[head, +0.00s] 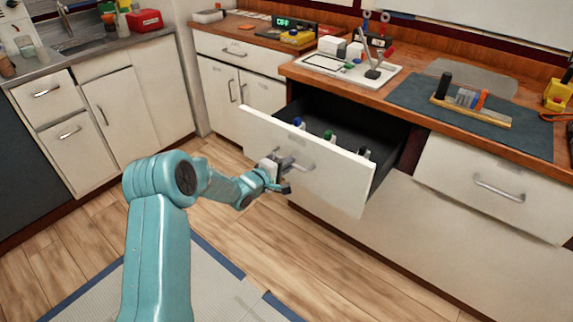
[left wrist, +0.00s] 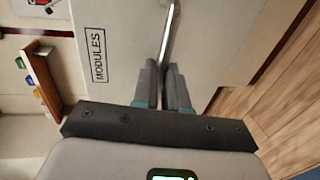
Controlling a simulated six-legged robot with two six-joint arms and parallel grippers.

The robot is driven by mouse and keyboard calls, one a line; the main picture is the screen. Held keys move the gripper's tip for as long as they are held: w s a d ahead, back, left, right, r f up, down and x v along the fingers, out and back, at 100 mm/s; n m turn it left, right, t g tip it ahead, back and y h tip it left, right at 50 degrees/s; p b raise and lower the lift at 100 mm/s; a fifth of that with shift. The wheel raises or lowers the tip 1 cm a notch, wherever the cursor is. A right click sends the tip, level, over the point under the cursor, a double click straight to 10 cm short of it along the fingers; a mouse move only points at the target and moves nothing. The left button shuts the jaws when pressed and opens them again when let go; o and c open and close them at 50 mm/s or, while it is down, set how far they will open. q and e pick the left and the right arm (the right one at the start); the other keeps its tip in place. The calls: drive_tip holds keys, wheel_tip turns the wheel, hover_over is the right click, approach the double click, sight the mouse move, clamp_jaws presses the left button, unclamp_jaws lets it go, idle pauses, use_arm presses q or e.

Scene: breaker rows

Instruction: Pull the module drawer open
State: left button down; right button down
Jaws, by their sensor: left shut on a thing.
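The module drawer (head: 325,176) is a white-fronted drawer that stands well out of the wooden-topped bench in the head view. Its dark inside shows several small items with blue, green and dark tops. In the left wrist view its front (left wrist: 120,25) bears a label reading MODULES (left wrist: 97,55). My left gripper (head: 281,165) is at the drawer's metal handle (head: 302,165), left of the front's middle. In the left wrist view the fingers (left wrist: 163,85) are closed on the handle bar (left wrist: 170,35). My right gripper is not in view.
A shut drawer (head: 498,188) is to the right. A sink counter (head: 90,55) is at the left. Wooden floor (head: 245,225) lies open before the drawer.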

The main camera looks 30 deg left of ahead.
use_arm(q)
drive_tip(key=shift+w, duration=0.15)
drive_tip(key=c, duration=1.2)
unclamp_jaws()
drive_tip(key=p+v, duration=0.1)
drive_tip(key=v, duration=1.5)
drive_tip(key=shift+a, duration=0.1)
